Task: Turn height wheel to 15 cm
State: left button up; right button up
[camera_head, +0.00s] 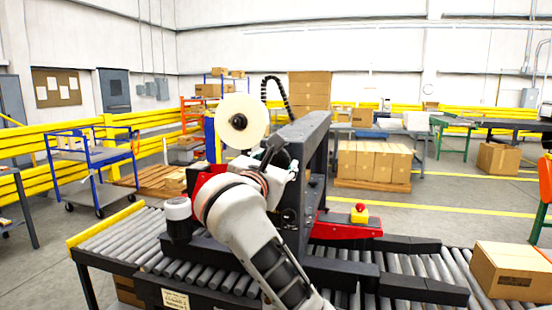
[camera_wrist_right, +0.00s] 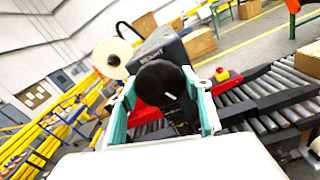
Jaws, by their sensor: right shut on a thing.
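The height wheel, a black round knob (camera_wrist_right: 158,84), sits between the two teal fingers of my right gripper (camera_wrist_right: 163,102) in the right wrist view. The fingers are closed against its sides. In the head view my right gripper (camera_head: 277,163) is at the upper part of the dark machine frame (camera_head: 315,135), and my own arm and hand cover most of the wheel. No height scale or reading can be made out. My left gripper is not in view.
The machine straddles a roller conveyor (camera_head: 110,240). A tape roll (camera_head: 241,121) stands above it. A red part with a yellow-and-red button (camera_head: 359,212) is right of the frame. A cardboard box (camera_head: 512,272) sits on the conveyor's right end. A blue cart (camera_head: 95,190) stands at left.

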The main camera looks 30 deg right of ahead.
jog(key=shift+r+n+p, duration=0.2)
jog(key=shift+n+p, duration=0.2)
jog(key=shift+n, duration=0.1)
jog(key=n+p, duration=0.5)
jog(key=p, duration=0.1)
jog(key=shift+n, duration=0.3)
jog(key=shift+f+n+p, duration=0.1)
jog(key=shift+n+p, duration=0.7)
jog(key=shift+f, duration=0.1)
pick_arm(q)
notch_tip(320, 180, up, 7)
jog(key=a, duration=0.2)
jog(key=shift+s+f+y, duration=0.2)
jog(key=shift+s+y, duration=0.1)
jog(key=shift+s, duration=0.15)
pick_arm(e)
jog(key=o, duration=1.1)
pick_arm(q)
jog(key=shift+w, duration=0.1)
